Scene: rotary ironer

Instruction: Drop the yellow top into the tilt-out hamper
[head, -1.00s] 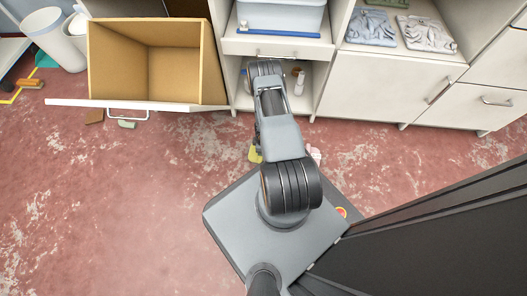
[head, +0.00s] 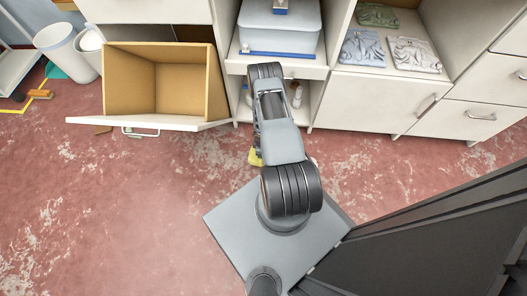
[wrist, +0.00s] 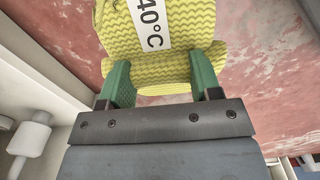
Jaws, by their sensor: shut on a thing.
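The yellow top (wrist: 190,62) is a ribbed yellow cloth with a white "40°C" label. In the wrist view it is held between the green fingers of my gripper (wrist: 165,88), which is shut on it. In the head view only a small yellow bit of the top (head: 255,157) shows beside my arm; the gripper itself is hidden under the arm. The tilt-out hamper (head: 108,80) is tilted open at the left of the cabinet. Its tan box looks empty, and its white front with a handle leans out over the floor. The top is right of the hamper and apart from it.
A shelf with a grey lidded bin (head: 280,28) and bottles (head: 296,95) is in front of my arm. Folded clothes (head: 415,54) lie on a shelf at right. White bins (head: 65,50) and a brush (head: 40,94) are at far left. The red floor before the hamper is mostly clear.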

